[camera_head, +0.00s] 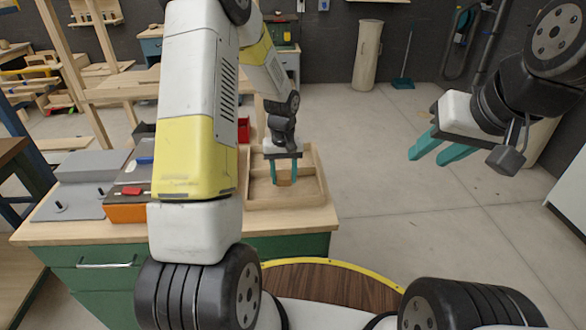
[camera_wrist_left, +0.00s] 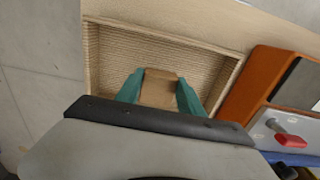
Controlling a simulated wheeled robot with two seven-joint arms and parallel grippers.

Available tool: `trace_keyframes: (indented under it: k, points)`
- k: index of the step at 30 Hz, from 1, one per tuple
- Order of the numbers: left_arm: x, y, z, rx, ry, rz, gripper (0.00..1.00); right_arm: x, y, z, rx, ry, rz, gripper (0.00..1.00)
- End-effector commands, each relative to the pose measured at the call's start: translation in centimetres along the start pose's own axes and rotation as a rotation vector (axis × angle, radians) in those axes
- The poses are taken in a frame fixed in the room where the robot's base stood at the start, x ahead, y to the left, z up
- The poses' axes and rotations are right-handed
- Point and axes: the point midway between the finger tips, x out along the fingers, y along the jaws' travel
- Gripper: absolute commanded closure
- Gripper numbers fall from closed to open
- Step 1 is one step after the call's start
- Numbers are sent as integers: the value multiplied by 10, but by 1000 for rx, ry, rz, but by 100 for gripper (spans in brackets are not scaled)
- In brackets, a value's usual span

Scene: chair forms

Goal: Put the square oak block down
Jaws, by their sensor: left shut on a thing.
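The square oak block (camera_head: 284,176) is brown and sits between the teal fingers of my left gripper (camera_head: 284,172), which is shut on it. The gripper points down over a wooden tray (camera_head: 318,190) on the workbench. In the left wrist view the block (camera_wrist_left: 160,88) shows between the two fingertips, with the tray floor around it. I cannot tell whether the block touches the tray floor. My right gripper (camera_head: 437,150) hangs in the air at the right, its two teal fingers apart and nothing between them.
An orange box (camera_head: 126,212) with a red-handled item on it stands left of the tray, partly behind my left arm. A grey plate (camera_head: 72,200) lies further left on the bench. The bench (camera_head: 95,233) has green drawers. Open concrete floor lies to the right.

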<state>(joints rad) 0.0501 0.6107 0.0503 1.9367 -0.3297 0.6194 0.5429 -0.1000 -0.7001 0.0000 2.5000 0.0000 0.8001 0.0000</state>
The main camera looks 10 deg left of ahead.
Motion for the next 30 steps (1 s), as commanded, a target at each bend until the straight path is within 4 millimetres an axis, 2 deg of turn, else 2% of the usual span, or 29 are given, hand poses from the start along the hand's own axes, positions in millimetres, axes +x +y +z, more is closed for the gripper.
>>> trace_keyframes:
  k: [6,17,18,21,30]
  points:
    - [33,0,0,0,-2,-1,95,0,0,0,0,0,0,64]
    - [38,0,0,1,0,0,95,0,0,0,0,0,0,64]
    - [38,0,0,1,0,0,51,0,0,0,0,0,0,64]
    - [38,0,0,1,1,0,34,0,0,0,0,0,0,64]
    - [37,0,0,0,1,0,34,0,0,0,0,0,0,64]
